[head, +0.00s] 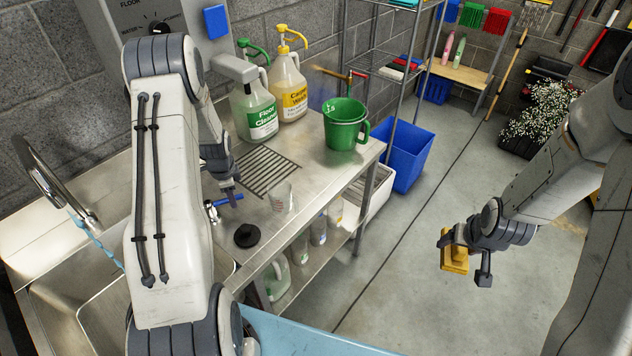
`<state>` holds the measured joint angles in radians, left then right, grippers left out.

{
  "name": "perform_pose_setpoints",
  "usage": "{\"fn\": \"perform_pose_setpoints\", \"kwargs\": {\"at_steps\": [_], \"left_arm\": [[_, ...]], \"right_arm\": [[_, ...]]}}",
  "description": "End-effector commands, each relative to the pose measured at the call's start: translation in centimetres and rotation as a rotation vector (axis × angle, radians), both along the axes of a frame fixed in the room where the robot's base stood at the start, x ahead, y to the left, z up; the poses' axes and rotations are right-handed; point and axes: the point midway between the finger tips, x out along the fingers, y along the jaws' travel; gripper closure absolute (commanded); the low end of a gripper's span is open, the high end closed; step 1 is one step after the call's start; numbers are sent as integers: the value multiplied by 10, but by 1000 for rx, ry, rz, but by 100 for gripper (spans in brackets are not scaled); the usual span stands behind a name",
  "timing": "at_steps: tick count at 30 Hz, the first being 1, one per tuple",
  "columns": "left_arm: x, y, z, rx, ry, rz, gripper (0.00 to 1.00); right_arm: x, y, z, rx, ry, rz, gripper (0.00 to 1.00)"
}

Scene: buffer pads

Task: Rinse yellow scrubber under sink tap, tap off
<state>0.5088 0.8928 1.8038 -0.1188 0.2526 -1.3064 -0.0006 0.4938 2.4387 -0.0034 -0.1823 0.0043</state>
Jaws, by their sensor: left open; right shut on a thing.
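The yellow scrubber (455,258) is held by my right gripper (466,252), in the air over the floor to the right of the counter. The chrome sink tap (50,180) arches over the sink (62,305) at the left. A light blue stream, which looks like running water, falls from it into the basin. My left gripper (224,190) is open over the counter, close to a small metal valve with a blue handle (230,200). I cannot tell whether it touches the handle. My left arm hides part of the sink.
On the steel counter (322,205) stand a green jug (345,125), a Floor Cleaner bottle (254,108), another yellow-labelled bottle (289,88), a clear cup (282,197) and a black lid (247,236). A blue bin (405,155) stands behind. Open floor lies between counter and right arm.

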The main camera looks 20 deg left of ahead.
Motion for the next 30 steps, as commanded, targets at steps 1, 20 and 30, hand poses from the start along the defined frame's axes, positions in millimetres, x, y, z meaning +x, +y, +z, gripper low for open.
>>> {"fn": "perform_pose_setpoints", "kwargs": {"at_steps": [1,20,30], "left_arm": [[0,0,-1,1,-1,0,49],[0,0,-2,0,0,0,100],[0,0,-2,0,0,0,100]], "right_arm": [[0,0,1,0,-1,0,70],[0,0,1,0,-1,0,70],[0,0,1,0,-1,0,70]]}}
